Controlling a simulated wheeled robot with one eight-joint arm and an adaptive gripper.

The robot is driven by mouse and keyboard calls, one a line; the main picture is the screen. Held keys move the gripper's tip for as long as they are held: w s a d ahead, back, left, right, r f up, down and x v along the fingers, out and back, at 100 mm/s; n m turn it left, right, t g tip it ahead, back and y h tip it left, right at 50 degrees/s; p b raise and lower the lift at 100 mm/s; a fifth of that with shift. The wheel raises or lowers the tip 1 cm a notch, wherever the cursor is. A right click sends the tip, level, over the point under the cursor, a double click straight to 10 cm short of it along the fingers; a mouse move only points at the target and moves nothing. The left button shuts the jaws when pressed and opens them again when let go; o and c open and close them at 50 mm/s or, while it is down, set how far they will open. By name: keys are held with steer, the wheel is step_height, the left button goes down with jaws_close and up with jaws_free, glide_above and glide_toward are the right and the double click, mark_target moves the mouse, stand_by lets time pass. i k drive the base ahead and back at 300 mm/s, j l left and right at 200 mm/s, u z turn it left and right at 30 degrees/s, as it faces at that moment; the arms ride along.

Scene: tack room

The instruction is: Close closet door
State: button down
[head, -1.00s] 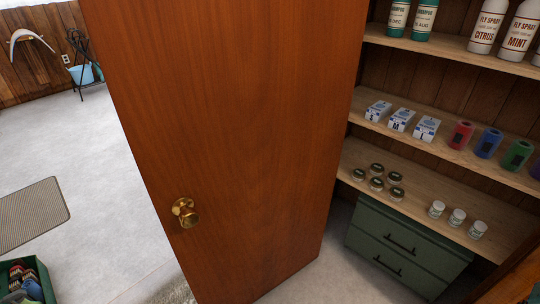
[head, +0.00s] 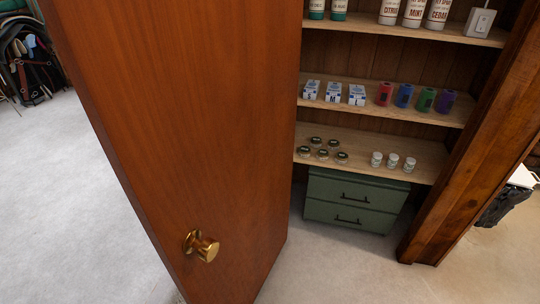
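The closet door (head: 190,130) is a tall reddish-brown wooden panel standing open in the left half of the head view. The wooden door frame (head: 470,140) stands at the right side of the opening. My gripper is not in view.
Closet shelves (head: 430,155) hold bottles, small boxes, coloured rolls and jars. A green drawer cabinet (head: 350,202) stands on the closet floor. Dark tack (head: 35,65) hangs at the far left. Pale floor is clear left of the door and before the closet.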

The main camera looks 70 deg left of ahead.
mark_target(191, 105)
steer(key=k+z, duration=0.45)
steer(key=k, duration=0.45)
steer(key=k+j+u, duration=0.15)
steer(key=k+u, duration=0.25)
steer(key=k+j+u, duration=0.25)
steer(key=k+u, duration=0.2)
steer(key=k+j+u, duration=0.25)
steer(key=j+u, duration=0.15)
steer(key=k+j+u, duration=0.25)
steer(key=j+u, duration=0.15)
steer(key=k+l, duration=0.4)
steer(key=i+j, duration=0.35)
steer(key=j, duration=0.1)
